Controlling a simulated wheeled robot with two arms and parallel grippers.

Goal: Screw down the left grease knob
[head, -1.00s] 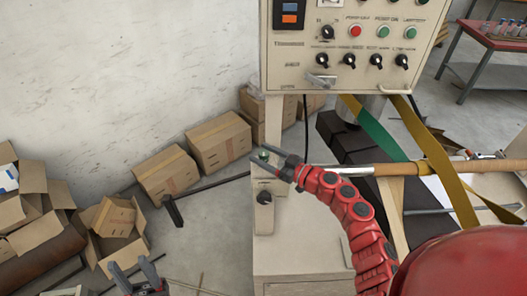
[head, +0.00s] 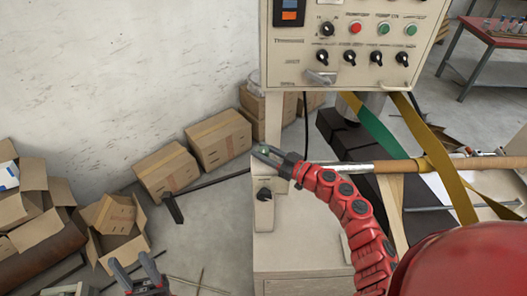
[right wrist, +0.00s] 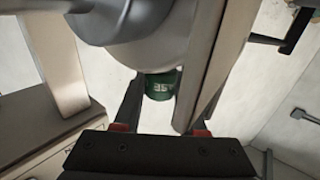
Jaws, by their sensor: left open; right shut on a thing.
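The left grease knob (right wrist: 161,86) is a small dark green cap with pale markings, below a grey rounded housing in the right wrist view. My right gripper (head: 264,152) comes in from the right on a red arm at the top of the beige pedestal. Its two dark fingers are closed on either side of the knob, which is mostly hidden by them in the head view. My left gripper (head: 135,267) is open and empty at the bottom left of the head view, far from the knob.
A beige control panel (head: 305,62) with buttons and switches stands above the pedestal (head: 285,245). A black switch (head: 264,195) is just below my right gripper. A brown roll on a metal shaft (head: 385,167) and yellow-green straps (head: 440,175) lie to the right. Cardboard boxes (head: 168,170) line the wall.

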